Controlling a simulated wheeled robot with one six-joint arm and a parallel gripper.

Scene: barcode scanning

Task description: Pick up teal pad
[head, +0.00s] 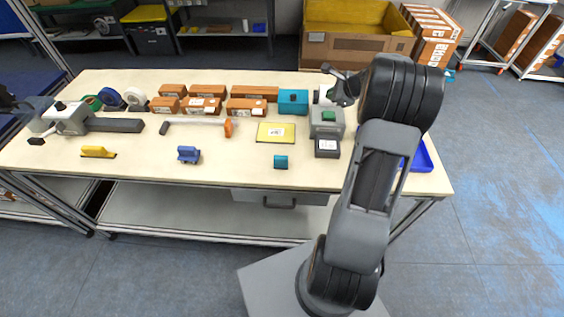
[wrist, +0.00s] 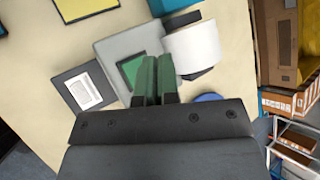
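A small teal pad (head: 281,162) lies near the front edge of the table, right of centre, with nothing touching it. A larger teal box (head: 293,101) stands at the back of the table; a teal thing at the top edge of the wrist view (wrist: 172,5) looks like this box. My gripper (wrist: 156,60) has its two green fingers side by side, with no clear gap and nothing seen between them. It hangs over the grey device (wrist: 126,55) with a green top, beside a white roll (wrist: 195,48). The small teal pad does not show in the wrist view.
A yellow pad (head: 276,132), a black labelled block (head: 327,148) and a blue clamp-like piece (head: 188,154) lie on the table (head: 235,170). Several orange-brown boxes (head: 205,105) line the back. A blue tray (head: 421,157) is at the right end. Bare tabletop surrounds the small teal pad.

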